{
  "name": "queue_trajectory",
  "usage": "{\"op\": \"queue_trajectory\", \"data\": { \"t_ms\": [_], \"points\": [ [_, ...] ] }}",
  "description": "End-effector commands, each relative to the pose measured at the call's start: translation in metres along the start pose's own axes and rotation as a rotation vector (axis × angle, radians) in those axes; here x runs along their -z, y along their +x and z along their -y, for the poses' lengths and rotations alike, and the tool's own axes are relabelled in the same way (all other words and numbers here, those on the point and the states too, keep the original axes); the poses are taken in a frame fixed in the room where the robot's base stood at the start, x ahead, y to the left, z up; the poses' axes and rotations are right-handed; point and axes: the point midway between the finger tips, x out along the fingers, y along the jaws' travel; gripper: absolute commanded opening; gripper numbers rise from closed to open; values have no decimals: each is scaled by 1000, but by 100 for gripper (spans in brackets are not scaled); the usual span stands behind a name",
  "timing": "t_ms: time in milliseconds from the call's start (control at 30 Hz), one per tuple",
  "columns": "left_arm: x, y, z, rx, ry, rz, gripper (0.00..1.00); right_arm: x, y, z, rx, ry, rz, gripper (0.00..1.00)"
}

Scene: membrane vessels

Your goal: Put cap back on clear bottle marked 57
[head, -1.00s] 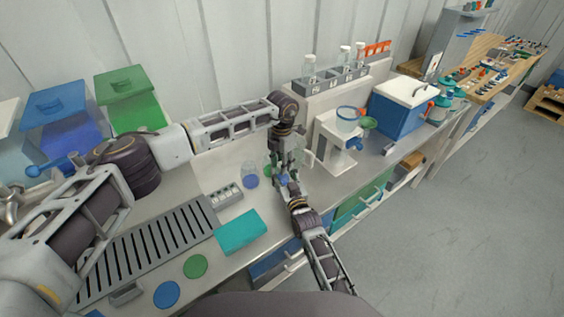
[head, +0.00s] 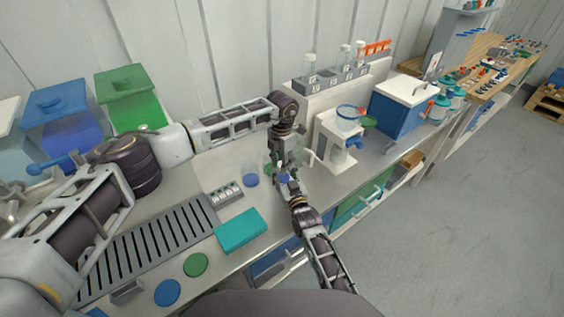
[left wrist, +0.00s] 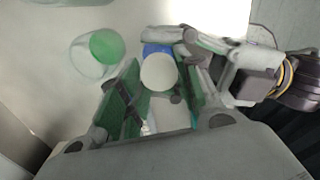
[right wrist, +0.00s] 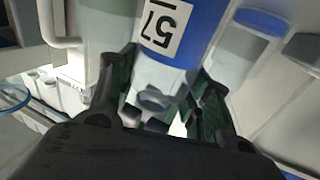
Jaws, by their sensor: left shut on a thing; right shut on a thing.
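The clear bottle marked 57 (right wrist: 195,20) has blue contents and a white label, seen upside down in the right wrist view. My right gripper (right wrist: 163,105) is shut on this bottle; in the head view it comes from below right (head: 288,184). In the left wrist view my left gripper (left wrist: 160,95) is shut on a round white cap (left wrist: 158,72), with the bottle's blue (left wrist: 157,48) just behind it. In the head view the left gripper (head: 281,165) points down over the bottle (head: 284,177). I cannot tell whether cap and bottle touch.
A clear vessel with blue contents (head: 250,180) stands just left of the grippers. A green one (left wrist: 97,50) is close beside the left gripper. A white stand (head: 335,140) is to the right. A teal box (head: 240,231) and a grey rack (head: 226,193) lie nearer.

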Motion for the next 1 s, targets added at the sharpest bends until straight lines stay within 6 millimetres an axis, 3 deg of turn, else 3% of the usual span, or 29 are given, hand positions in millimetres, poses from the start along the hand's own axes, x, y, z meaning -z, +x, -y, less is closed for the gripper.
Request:
{"op": "queue_trajectory", "data": {
  "t_ms": [33, 233, 1000],
  "points": [
    [3, 9, 0, 1, -2, -9, 24, 3, 0, 3, 3, -1, -7, 6],
    [3, 9, 0, 0, -2, -9, 25, 4, 0, 4, 4, -1, -9, 6],
    [1, -5, 1, 2, 1, -8, 24, 3, 1, 2, 2, 0, -6, 6]
  ]
}}
